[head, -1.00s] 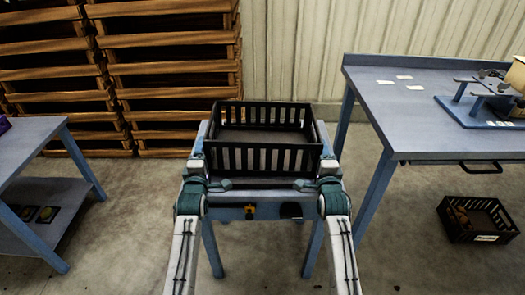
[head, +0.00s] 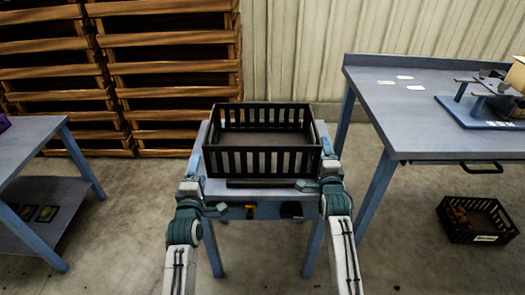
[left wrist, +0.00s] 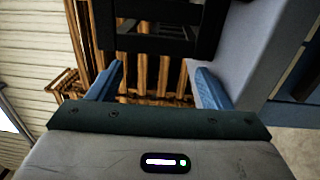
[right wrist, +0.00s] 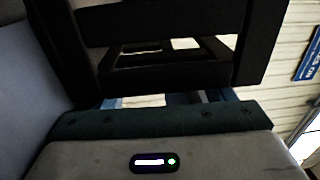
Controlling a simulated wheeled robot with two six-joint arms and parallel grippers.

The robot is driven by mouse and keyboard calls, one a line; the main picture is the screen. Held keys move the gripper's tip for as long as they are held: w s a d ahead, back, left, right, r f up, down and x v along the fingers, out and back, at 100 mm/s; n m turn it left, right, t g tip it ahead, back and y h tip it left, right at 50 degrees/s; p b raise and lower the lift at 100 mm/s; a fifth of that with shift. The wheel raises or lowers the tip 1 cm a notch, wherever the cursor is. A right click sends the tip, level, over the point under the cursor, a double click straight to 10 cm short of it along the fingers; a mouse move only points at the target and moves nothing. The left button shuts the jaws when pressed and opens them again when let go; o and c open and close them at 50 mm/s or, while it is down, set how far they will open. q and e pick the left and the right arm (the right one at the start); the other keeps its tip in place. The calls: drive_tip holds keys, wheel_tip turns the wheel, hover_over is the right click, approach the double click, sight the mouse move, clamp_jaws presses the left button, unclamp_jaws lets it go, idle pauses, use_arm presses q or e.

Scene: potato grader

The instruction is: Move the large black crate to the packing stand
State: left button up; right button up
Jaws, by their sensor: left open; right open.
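The large black crate (head: 262,161) sits upright on a small blue-legged stand (head: 214,250) straight ahead and looks empty. Its slatted wall also shows close up in the left wrist view (left wrist: 150,42) and the right wrist view (right wrist: 160,78). My left gripper (head: 194,166) is at the crate's front left corner. Its blue fingers are apart with nothing between them in the left wrist view (left wrist: 155,85). My right gripper (head: 330,166) is at the front right corner, close against the crate. The crate hides most of its fingers in the right wrist view. I cannot tell whether either gripper touches it.
A large table (head: 390,125) with cards and a blue-based device stands on the right. A smaller black crate (head: 480,228) with potatoes is on the floor beneath it. A lower table (head: 28,140) is on the left. Wooden pallet boxes (head: 165,70) stack behind.

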use_arm(q)
drive_tip(key=shift+s+f, duration=0.1)
drive_tip(key=shift+s, duration=0.45)
use_arm(e)
drive_tip(key=f, duration=0.3)
drive_tip(key=shift+s+g, duration=0.3)
use_arm(q)
drive_tip(key=shift+w+f, duration=0.1)
drive_tip(key=shift+w, duration=0.2)
use_arm(e)
drive_tip(key=shift+s+f, duration=0.2)
drive_tip(key=shift+s, duration=0.25)
use_arm(q)
drive_tip(key=shift+d, duration=0.1)
use_arm(e)
drive_tip(key=s, duration=0.2)
drive_tip(key=s+r, duration=0.1)
drive_tip(key=s, duration=0.1)
drive_tip(key=s+r, duration=0.1)
drive_tip(key=s, duration=0.1)
drive_tip(key=shift+s, duration=0.2)
drive_tip(key=shift+s+r, duration=0.2)
drive_tip(key=shift+r, duration=0.05)
drive_tip(key=shift+r, duration=0.1)
